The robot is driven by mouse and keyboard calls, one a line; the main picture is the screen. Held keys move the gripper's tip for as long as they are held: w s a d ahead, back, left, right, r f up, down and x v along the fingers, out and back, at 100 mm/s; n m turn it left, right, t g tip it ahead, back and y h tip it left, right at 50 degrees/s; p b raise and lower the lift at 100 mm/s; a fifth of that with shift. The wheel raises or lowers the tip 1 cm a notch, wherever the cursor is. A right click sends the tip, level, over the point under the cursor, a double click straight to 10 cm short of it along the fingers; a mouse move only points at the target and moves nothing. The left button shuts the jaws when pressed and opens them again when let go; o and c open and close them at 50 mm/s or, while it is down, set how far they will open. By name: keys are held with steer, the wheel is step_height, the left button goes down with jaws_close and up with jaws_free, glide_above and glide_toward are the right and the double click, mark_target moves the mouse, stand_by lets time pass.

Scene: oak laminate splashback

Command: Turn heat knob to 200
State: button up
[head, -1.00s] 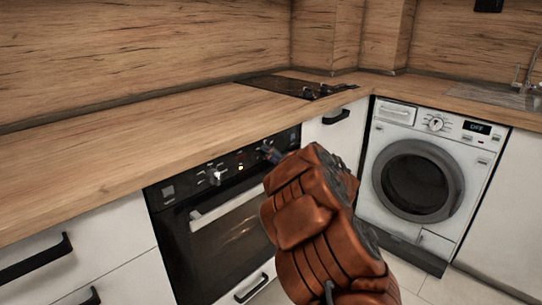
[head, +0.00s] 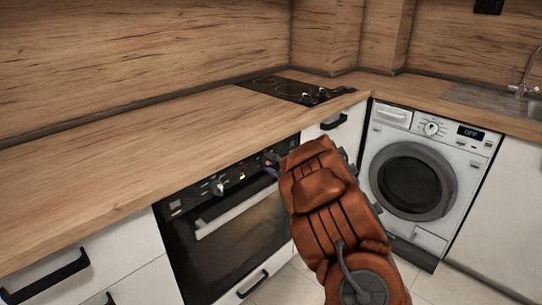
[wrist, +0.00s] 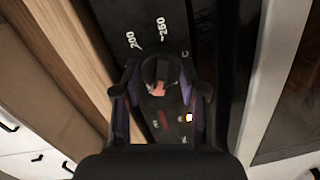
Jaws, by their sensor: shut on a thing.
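The heat knob (wrist: 160,68) is a dark round knob on the black oven panel, seen in the wrist view. The printed numbers 200 (wrist: 135,40) and 250 (wrist: 163,28) stand beyond it. My gripper (wrist: 160,80) is shut on the knob, with one finger on each side. A reddish patch shows on the near side of the knob; I cannot tell exactly where its pointer is set. In the head view, the oven (head: 225,235) is below the counter, and my orange arm partly hides the right end of its panel and the gripped knob.
Another oven knob (head: 218,188) sits to the left on the panel, beside a small lit yellow display (head: 241,176). The oven door handle (head: 235,215) runs below. The wooden counter (head: 130,160) overhangs above. A washing machine (head: 425,170) stands to the right.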

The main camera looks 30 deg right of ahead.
steer(key=m+p, duration=0.1)
steer(key=p, duration=0.1)
steer(key=m+p, duration=0.4)
steer(key=shift+d+r+g+y, duration=0.1)
steer(key=shift+r+g+y, duration=0.2)
steer(key=shift+r, duration=0.05)
steer(key=m+p, duration=0.5)
steer(key=p, duration=0.1)
steer(key=shift+d+m+y, duration=0.15)
steer(key=shift+m+y, duration=0.25)
steer(key=m+y+p, duration=0.1)
steer(key=m+p, duration=0.3)
steer(key=m, duration=0.1)
steer(key=shift+d+p, duration=0.1)
steer(key=shift+p, duration=0.3)
steer(key=shift+f+m+p, duration=0.15)
steer(key=shift+m+p, duration=0.35)
steer(key=shift+m, duration=0.3)
steer(key=m+p, duration=0.1)
steer(key=m, duration=0.1)
steer(key=m+p, duration=0.1)
steer(key=m, duration=0.1)
steer(key=shift+w+d+f+m, duration=0.1)
steer(key=shift+d+m, duration=0.05)
steer(key=shift+m, duration=0.15)
steer(key=shift+y, duration=0.4)
steer(key=o, duration=1.1)
steer(key=shift+o, duration=0.2)
steer(key=shift+f, duration=0.1)
